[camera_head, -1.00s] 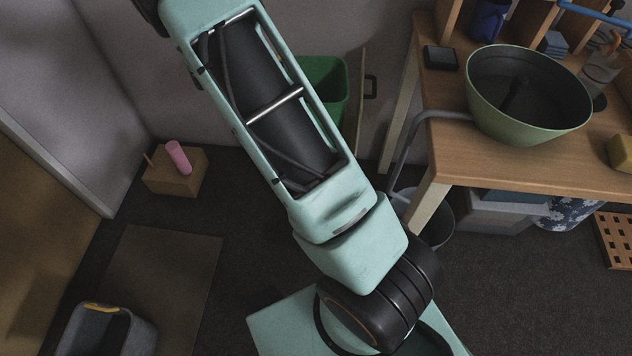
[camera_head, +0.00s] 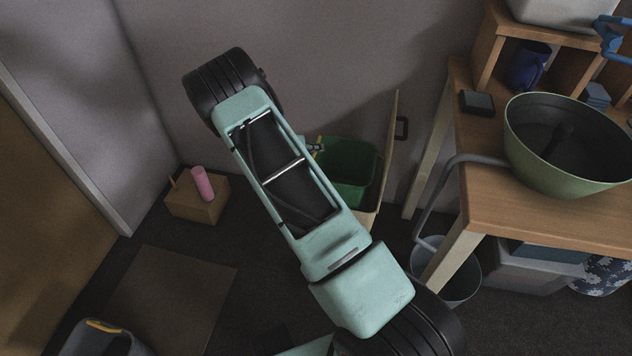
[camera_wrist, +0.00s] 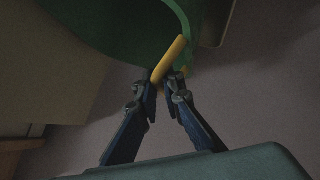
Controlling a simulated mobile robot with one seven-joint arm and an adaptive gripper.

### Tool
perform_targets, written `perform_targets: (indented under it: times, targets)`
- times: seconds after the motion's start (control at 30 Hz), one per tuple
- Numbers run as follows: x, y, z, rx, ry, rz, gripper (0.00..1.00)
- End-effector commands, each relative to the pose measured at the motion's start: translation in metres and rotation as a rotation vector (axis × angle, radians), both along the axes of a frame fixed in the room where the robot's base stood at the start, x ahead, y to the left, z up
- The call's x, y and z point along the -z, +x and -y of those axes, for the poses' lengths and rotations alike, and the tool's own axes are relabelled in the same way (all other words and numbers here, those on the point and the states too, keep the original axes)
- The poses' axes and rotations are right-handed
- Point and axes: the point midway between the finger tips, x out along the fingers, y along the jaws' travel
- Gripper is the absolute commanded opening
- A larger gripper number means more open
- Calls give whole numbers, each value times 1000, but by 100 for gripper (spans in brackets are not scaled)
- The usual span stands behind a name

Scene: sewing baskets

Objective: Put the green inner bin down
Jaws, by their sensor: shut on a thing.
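The green inner bin (camera_head: 350,165) stands behind my arm in the head view, by the back wall. It appears to sit inside or just above a pale outer container (camera_head: 367,218); I cannot tell whether it rests there. In the wrist view the green bin (camera_wrist: 110,25) fills the top, with a yellow handle (camera_wrist: 170,60) at its rim. My gripper (camera_wrist: 165,80) is shut on that yellow handle. In the head view my gripper (camera_head: 316,147) shows only as a small part beside the bin, mostly hidden by my arm.
An upright lid or panel (camera_head: 388,150) stands right of the bin. A wooden table (camera_head: 500,215) with a large green bowl (camera_head: 560,170) is at the right. A grey bucket (camera_head: 455,275) stands below it. A cardboard box (camera_head: 198,205) with a pink cylinder (camera_head: 202,183) sits left.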

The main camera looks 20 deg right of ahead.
Motion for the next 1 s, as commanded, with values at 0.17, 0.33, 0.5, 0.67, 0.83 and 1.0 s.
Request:
perform_targets:
  times: [0.17, 0.33, 0.5, 0.67, 0.83, 1.0]
  targets:
    - [53, 0, 1, 0, -2, -2, 0]
    - [83, 0, 0, -1, 0, 1, 0]
    - [93, 1, 0, 1, -1, 1, 0]
    - [113, 0, 1, -1, -2, -2, 0]
    - [133, 0, 0, 0, -1, 1, 0]
    - [132, 1, 0, 0, -2, 1, 0]
